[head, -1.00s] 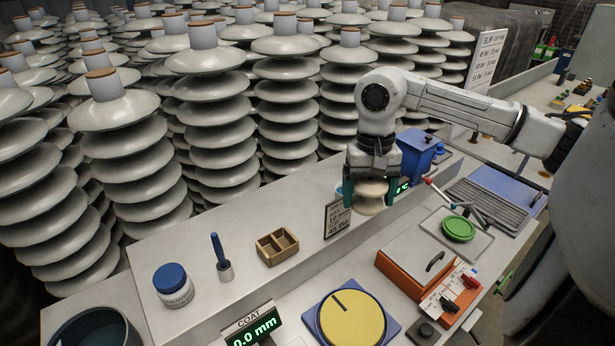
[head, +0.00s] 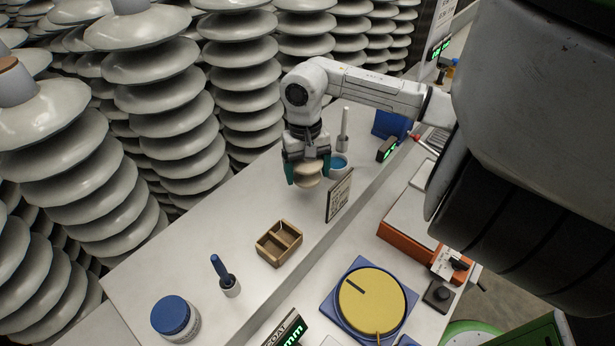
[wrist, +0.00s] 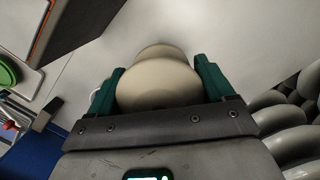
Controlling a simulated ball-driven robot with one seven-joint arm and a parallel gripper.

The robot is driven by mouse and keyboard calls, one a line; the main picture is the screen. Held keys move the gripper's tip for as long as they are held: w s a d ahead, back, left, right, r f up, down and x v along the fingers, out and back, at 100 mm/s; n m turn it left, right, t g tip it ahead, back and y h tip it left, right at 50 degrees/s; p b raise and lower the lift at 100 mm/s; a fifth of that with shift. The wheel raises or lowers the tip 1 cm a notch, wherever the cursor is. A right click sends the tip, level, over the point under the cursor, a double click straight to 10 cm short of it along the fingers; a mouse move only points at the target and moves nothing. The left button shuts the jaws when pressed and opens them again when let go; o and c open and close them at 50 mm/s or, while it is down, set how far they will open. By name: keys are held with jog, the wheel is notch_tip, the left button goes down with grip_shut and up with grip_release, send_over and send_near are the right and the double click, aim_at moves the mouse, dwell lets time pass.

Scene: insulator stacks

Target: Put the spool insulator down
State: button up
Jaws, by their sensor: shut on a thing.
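The spool insulator (head: 308,175) is a cream, rounded piece held between the teal fingers of my gripper (head: 308,170). In the head view it hangs over the pale raised shelf (head: 195,212), beside a small sign. In the wrist view the spool insulator (wrist: 158,80) fills the space between the two teal fingers of my gripper (wrist: 160,88). My gripper is shut on it. I cannot tell whether its underside touches the shelf.
A dark sign (head: 339,195) and a teal-filled cup (head: 339,166) stand close to the gripper. A wooden divided box (head: 279,243), a blue-handled brush (head: 224,275) and a blue-lidded jar (head: 175,318) are nearer. Shelf between box and gripper is clear. Tall insulator stacks (head: 170,120) line the back.

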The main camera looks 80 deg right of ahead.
aim_at(307, 195)
jog(key=shift+f+p, duration=0.65)
jog(key=shift+f, duration=2.3)
jog(key=shift+f, duration=0.15)
jog(key=o, duration=1.2)
jog(key=shift+o, duration=0.2)
